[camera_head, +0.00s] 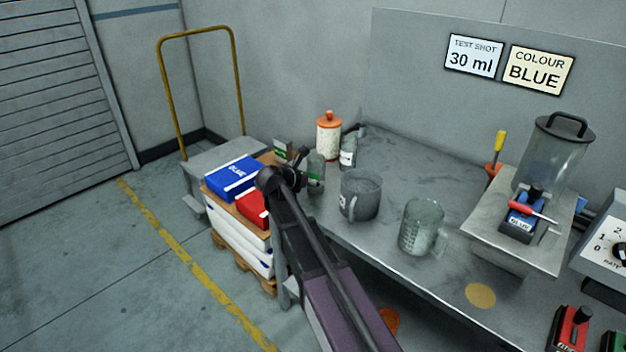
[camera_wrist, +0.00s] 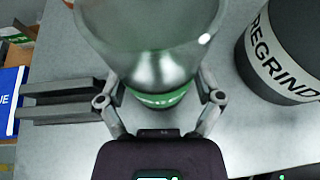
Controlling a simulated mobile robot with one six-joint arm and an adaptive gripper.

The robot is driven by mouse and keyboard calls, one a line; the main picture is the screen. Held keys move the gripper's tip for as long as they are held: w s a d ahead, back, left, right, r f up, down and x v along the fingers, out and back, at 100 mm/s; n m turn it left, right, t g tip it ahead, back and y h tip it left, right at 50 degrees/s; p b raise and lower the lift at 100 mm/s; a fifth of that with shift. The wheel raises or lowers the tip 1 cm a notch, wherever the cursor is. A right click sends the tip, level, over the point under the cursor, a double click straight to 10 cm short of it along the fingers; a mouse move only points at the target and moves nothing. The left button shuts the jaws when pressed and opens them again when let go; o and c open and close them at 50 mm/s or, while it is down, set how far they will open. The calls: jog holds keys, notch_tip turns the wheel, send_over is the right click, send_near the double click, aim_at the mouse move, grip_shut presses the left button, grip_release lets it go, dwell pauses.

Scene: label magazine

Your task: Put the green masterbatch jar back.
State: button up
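The green masterbatch jar (camera_head: 315,172) is a clear jar with a green band, near the far-left corner of the grey bench. In the wrist view the jar (camera_wrist: 155,45) fills the upper middle, its green band showing low down. My gripper (camera_head: 299,165) is at the jar's left side. In the wrist view the fingers of my gripper (camera_wrist: 160,92) lie on both sides of the jar. The fingertips are partly hidden by the jar, so a firm hold cannot be made out. Whether the jar rests on the bench or is slightly raised is unclear.
A grey jug (camera_head: 361,195), marked REGRIND in the wrist view (camera_wrist: 285,60), stands close right. A clear measuring jug (camera_head: 421,228), another jar (camera_head: 348,155) and an orange-lidded container (camera_head: 329,135) are near. Blue (camera_head: 234,177) and red (camera_head: 252,208) boxes are left.

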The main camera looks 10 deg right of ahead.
jog(key=shift+r, duration=0.15)
dwell(0.4)
jog(key=shift+s+a+r+p, duration=0.1)
jog(key=shift+a+r+p, duration=0.05)
jog(key=shift+p, duration=0.15)
jog(key=p+v, duration=0.5)
jog(key=v, duration=0.6)
jog(key=shift+s+a, duration=0.15)
jog(key=shift+a, duration=0.1)
